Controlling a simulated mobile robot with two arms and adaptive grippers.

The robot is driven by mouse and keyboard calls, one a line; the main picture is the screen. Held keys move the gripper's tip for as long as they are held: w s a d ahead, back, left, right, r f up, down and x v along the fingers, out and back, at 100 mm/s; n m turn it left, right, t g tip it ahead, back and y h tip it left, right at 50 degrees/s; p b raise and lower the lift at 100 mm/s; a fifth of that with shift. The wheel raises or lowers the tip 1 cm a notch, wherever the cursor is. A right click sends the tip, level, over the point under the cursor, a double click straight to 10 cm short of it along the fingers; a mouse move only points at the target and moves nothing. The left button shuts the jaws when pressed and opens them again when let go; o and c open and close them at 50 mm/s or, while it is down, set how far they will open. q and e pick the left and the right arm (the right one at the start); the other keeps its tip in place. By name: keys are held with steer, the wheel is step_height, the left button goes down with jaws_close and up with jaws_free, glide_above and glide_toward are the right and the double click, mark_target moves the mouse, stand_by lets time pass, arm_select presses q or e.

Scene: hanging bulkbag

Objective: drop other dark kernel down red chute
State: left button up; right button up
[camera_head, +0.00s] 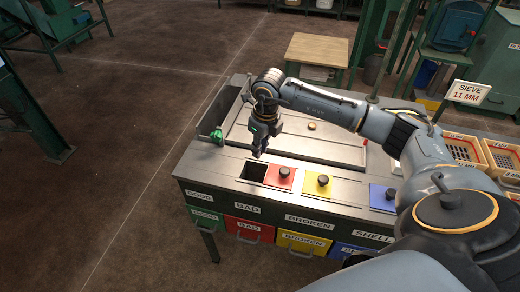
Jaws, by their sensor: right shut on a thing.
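My right gripper (257,153) points down just above and behind the dark chute opening (253,170), above the BAD label. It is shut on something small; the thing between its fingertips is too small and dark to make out. The red lid (280,177) with a black knob lies beside the opening on its right, leaving the opening uncovered. A small brownish kernel-like piece (312,126) lies on the metal sorting tray (335,148), right of the gripper. My left gripper is not in view.
A yellow lid (318,184) and a blue lid (382,198) sit farther right. Labelled drawers (248,231) line the front. A small green object (216,135) stands at the tray's left. Crates (502,157) and a sieve sign (468,92) are at right.

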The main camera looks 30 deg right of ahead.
step_height(320, 180, down, 4)
steer(key=shift+f+b, duration=0.1)
steer(key=shift+b, duration=1)
steer(key=shift+c, duration=0.2)
steer(key=shift+f, duration=0.6)
steer(key=o, duration=0.8)
steer(key=shift+c, duration=0.2)
step_height(320, 180, up, 12)
steer(key=s, duration=0.1)
steer(key=shift+s+d, duration=0.2)
steer(key=shift+a, duration=0.1)
